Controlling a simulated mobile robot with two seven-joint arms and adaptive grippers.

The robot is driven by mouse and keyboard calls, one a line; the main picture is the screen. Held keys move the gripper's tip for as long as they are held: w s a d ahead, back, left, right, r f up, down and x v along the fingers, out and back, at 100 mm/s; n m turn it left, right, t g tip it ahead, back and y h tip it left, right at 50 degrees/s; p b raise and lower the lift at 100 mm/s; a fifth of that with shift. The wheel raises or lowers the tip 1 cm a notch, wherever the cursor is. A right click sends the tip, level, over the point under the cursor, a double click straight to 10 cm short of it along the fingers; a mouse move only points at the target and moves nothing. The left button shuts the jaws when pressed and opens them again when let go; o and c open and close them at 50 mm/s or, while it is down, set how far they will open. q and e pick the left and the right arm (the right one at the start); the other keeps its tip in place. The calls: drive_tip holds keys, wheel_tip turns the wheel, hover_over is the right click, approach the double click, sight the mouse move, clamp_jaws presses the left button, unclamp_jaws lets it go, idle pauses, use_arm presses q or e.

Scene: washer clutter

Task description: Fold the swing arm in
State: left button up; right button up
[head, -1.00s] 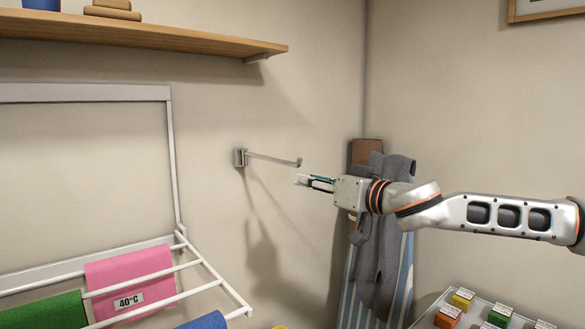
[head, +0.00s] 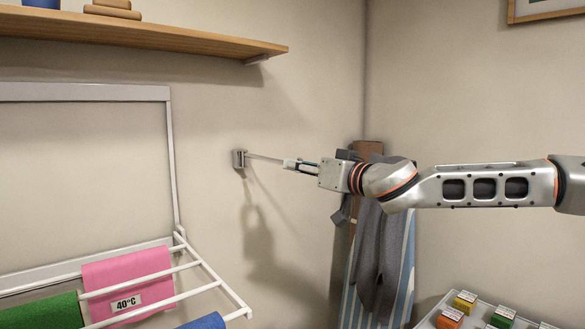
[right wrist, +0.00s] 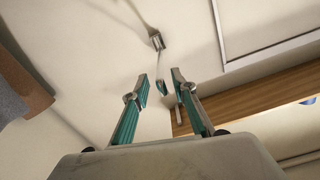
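The swing arm (head: 264,157) is a thin grey rod that sticks out from a small wall bracket (head: 239,159). In the right wrist view the rod (right wrist: 160,65) runs from the bracket (right wrist: 157,42) toward my right gripper (right wrist: 162,90). Its end shows between the two fingertips, with gaps on both sides. In the head view my right gripper (head: 289,164) is at the rod's outer end and hides that end. The gripper is open. My left gripper is not in view.
A wooden shelf (head: 180,35) is above left of the bracket. A white drying rack (head: 172,160) with coloured cloths stands lower left. An ironing board (head: 358,290) with grey cloth (head: 385,245) leans in the corner. A tray (head: 428,318) of small boxes is lower right.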

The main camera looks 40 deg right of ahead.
drive_tip(key=shift+w+a, duration=0.15)
drive_tip(key=shift+w, duration=1.3)
clamp_jaws()
